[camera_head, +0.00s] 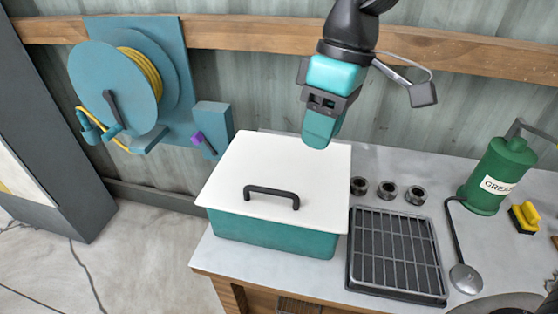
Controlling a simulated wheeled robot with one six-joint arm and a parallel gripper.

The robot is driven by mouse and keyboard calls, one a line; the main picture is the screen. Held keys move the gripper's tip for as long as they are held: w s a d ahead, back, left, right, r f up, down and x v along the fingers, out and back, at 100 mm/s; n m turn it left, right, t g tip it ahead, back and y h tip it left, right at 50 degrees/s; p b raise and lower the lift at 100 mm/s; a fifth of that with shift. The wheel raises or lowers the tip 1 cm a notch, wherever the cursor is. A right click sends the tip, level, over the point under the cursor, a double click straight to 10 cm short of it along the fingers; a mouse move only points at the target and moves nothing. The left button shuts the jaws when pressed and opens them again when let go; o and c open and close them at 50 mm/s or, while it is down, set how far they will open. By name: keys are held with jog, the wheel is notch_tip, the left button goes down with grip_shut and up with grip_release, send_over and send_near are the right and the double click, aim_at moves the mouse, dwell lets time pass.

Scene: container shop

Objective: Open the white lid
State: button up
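The white lid (255,175) lies flat and closed on a teal box (270,236) at the left end of the table. A black bar handle (271,193) is fixed to the lid near its front edge. My gripper (320,140) hangs above the lid's back right part, fingers pointing down, behind and to the right of the handle. It appears apart from the handle. The fingers overlap in this view, so I cannot tell whether they are open or shut. Nothing is visible between them.
A black grated tray (396,254) stands right of the box, with three metal rings (387,191) behind it. A green grease can (497,177), a ladle (465,277) and a yellow brush (524,217) are farther right. A blue hose reel (115,85) is on the wall at left.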

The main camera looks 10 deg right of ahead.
jog(key=w+a+r+n+h+p, duration=0.1)
jog(key=w+a+r+n+p, duration=0.15)
jog(key=w+a, duration=0.35)
jog(key=p, duration=0.2)
send_near(273, 190)
jog(key=shift+n+g, duration=0.25)
jog(key=shift+g, duration=0.15)
jog(key=x, duration=0.8)
jog(key=shift+w+f, duration=0.35)
grip_shut()
